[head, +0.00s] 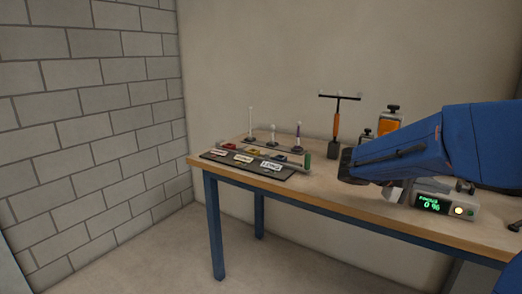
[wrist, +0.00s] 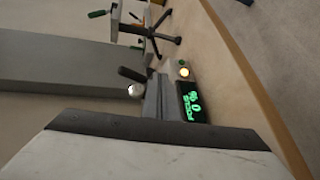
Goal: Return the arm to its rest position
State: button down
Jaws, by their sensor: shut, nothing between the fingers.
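My blue arm (head: 410,150) reaches in from the right in the head view, over the right part of the workbench. My gripper (head: 345,174) is the dark end of the arm, pointing left above the bench top. It is shut and empty. The arm hides part of the bench behind it. In the wrist view, a pale block with a dark edge (wrist: 150,130) fills the bottom; I cannot tell what it is.
The wooden workbench (head: 330,196) carries a control box with a green 0 % display (head: 432,205), also in the wrist view (wrist: 193,103). A black labelled tray (head: 216,156), upright pins (head: 250,122) and a T-handled tool (head: 337,122) stand left of my gripper. Brick wall at left.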

jog(key=s+a+f+y, duration=0.3)
jog(key=s+f+y, duration=0.15)
jog(key=s, duration=0.35)
jog(key=s+a+f+t+y, duration=0.3)
jog(key=s+a+f+y, duration=0.2)
jog(key=a, duration=0.4)
jog(key=s+a+f+t+y, duration=0.3)
jog(key=s+a+f+y, duration=0.2)
jog(key=a, duration=0.5)
jog(key=shift+s+y, duration=0.45)
jog(key=shift+s, duration=0.8)
